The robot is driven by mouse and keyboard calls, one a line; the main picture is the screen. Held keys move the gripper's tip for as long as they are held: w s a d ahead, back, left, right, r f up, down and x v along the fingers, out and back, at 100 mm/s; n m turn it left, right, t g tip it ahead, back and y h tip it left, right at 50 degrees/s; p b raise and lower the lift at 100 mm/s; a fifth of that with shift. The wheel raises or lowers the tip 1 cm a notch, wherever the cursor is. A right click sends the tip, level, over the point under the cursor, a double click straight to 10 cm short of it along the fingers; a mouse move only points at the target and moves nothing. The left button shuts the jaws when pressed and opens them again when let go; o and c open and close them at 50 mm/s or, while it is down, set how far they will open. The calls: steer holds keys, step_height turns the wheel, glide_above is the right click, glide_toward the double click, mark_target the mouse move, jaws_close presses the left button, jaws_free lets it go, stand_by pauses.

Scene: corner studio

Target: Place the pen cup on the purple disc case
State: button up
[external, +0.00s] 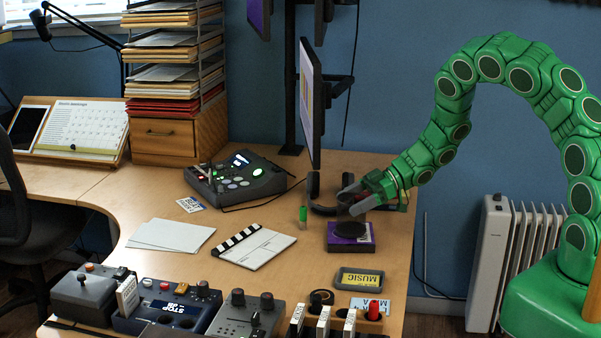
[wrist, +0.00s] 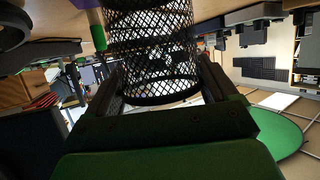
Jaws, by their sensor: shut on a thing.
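The pen cup is a black mesh cylinder (wrist: 150,50) between the fingers of my gripper (wrist: 162,75) in the wrist view. My gripper (external: 351,200) is shut on it. In the external view the gripper is above the purple disc case (external: 334,243), a flat square case on the desk, right of the middle. A dark round shape, likely the cup's lower part (external: 352,229), shows over the top of the case. I cannot tell whether the cup touches the case. A bit of purple shows at the top left of the wrist view.
A monitor (external: 310,100) rises behind. A clapperboard (external: 254,246) lies left; a yellow-labelled box (external: 359,279) lies in front. Bare desk shows between them.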

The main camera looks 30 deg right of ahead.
steer(key=shift+f, duration=0.2)
steer(key=shift+f, duration=0.1)
steer(key=o, duration=1.2)
steer(key=shift+d, duration=0.15)
steer(key=v, duration=1.2)
steer(key=shift+w+r, duration=0.1)
steer(key=shift+r, duration=0.15)
